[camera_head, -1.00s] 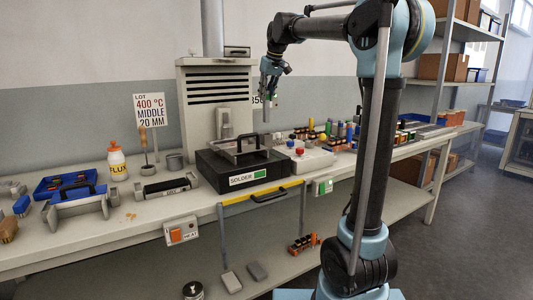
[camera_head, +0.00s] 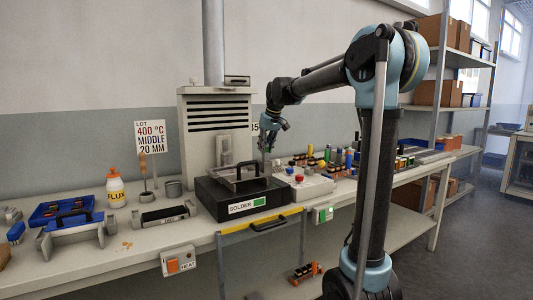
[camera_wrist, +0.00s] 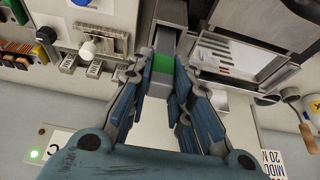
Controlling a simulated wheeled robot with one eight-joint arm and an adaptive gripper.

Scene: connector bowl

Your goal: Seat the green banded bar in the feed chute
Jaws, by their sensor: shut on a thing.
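The green banded bar (camera_wrist: 162,64) is a grey bar with a bright green band. It lies between the fingertips of my gripper (camera_wrist: 158,82) in the wrist view. My gripper is shut on it. The bar's far end points at a grey, open channel (camera_wrist: 172,12), which looks like the feed chute. I cannot tell whether the end is inside it or only in front of it. In the head view my gripper (camera_head: 267,142) points down just behind the black solder unit (camera_head: 213,199). The bar's lower part is small and hard to make out there.
A framed pan with a handle (camera_head: 240,178) sits on the solder unit. A white box with red and blue knobs (camera_head: 315,187) stands to its right, with several coloured parts behind. A vented grey housing (camera_head: 213,118) stands at the back.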

